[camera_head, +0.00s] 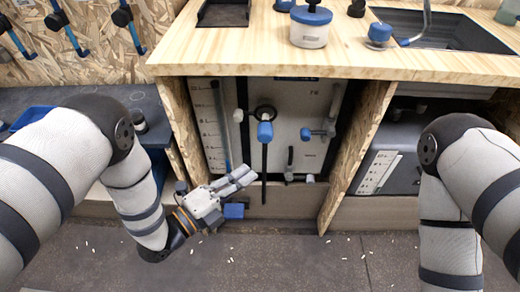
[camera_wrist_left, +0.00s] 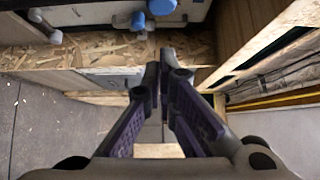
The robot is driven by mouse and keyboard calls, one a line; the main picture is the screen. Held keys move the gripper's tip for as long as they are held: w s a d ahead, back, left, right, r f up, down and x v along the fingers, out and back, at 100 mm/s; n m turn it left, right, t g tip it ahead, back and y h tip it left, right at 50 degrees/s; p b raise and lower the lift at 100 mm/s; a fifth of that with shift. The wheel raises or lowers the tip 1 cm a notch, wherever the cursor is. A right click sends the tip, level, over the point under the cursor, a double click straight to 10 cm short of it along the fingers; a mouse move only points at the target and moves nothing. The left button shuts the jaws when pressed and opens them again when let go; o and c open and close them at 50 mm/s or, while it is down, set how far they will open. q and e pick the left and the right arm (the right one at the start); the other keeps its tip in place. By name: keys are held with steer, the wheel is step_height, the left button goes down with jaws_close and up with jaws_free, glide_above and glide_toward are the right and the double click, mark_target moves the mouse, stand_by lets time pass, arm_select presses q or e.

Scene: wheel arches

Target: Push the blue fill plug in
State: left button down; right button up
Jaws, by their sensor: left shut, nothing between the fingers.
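A blue cylindrical plug (camera_head: 265,131) sits on the front of the white tank panel (camera_head: 285,155), just below a black ring, with a black rod or hose hanging under it. A smaller blue knob (camera_head: 305,133) on a valve is to its right. My left gripper (camera_head: 250,176) is below and left of the plug, shut and empty, apart from the panel. In the left wrist view my shut fingers (camera_wrist_left: 165,62) point toward the cabinet, with a rounded blue cap (camera_wrist_left: 162,7) beyond them at the top edge. My right arm shows, but its gripper is out of view.
The wooden worktop (camera_head: 235,50) overhangs the panel, and wooden side walls (camera_head: 352,160) flank the opening. A low wooden sill (camera_head: 285,197) runs below. A grey tank (camera_head: 392,165) stands to the right. The dark floor (camera_head: 280,260) in front is mostly clear.

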mark_target(261, 135)
arm_select(q)
steer(key=w+d+b, duration=0.1)
steer(key=w+d, duration=0.2)
steer(key=w, duration=0.5)
steer(key=shift+d, duration=0.4)
arm_select(e)
steer(key=shift+s+f, duration=0.5)
steer(key=shift+f, duration=0.15)
arm_select(q)
steer(key=w, duration=0.1)
steer(key=w+b, duration=0.1)
steer(key=w, duration=0.1)
steer(key=w+b, duration=0.1)
steer(key=shift+w+f, duration=0.25)
steer(key=shift+w, duration=0.15)
steer(key=shift+w+r, duration=0.15)
steer(key=shift+r, duration=0.15)
arm_select(e)
steer(key=shift+s+f+g, duration=0.4)
steer(key=shift+s+f, duration=0.45)
steer(key=shift+f, duration=0.1)
arm_select(q)
steer(key=shift+a, duration=0.1)
